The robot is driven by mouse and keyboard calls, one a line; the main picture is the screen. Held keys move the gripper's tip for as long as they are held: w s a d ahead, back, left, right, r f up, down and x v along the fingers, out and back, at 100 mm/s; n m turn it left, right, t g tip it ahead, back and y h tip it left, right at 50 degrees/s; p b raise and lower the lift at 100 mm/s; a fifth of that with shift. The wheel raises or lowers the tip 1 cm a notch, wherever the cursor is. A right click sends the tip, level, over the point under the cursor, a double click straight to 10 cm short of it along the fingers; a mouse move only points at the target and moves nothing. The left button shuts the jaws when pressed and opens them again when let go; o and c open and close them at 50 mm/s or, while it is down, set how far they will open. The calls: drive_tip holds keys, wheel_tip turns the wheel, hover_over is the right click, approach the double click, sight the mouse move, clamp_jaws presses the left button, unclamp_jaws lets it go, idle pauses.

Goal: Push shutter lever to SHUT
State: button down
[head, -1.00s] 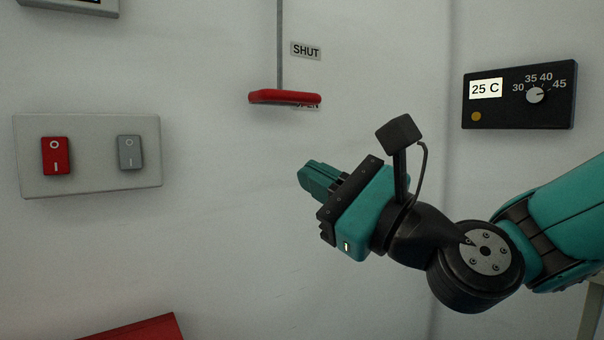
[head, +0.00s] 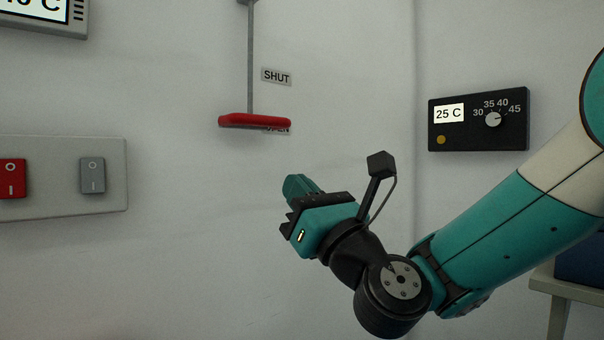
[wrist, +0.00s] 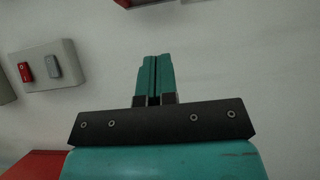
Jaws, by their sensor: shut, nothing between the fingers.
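The shutter lever is a red bar handle (head: 254,121) at the lower end of a grey vertical rod (head: 250,60) on the white wall. The handle sits at the OPEN label (head: 279,130), which it partly covers. The SHUT label (head: 276,76) is above it, right of the rod. My gripper (head: 298,186) is below and to the right of the handle, apart from it, pointing up and left. Its teal fingers are together and empty, as the wrist view (wrist: 153,80) also shows. At the wrist view's top edge a red piece is cut off; I cannot tell if it is the handle.
A switch plate (head: 112,205) with a red rocker (head: 11,178) and a grey rocker (head: 92,175) is on the left. A black 25 C dial box (head: 478,140) is on the right. A display unit (head: 70,15) is cut off at upper left. The wall between is clear.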

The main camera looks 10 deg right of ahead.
drive_tip(key=w+a+r+p, duration=0.3)
drive_tip(key=w+r+p, duration=0.2)
drive_tip(key=r+p, duration=0.2)
drive_tip(key=shift+a+r+p, duration=0.2)
drive_tip(key=shift+p, duration=0.9)
wheel_tip(320, 180, up, 11)
drive_tip(key=p, duration=1.1)
drive_tip(key=shift+f, duration=0.25)
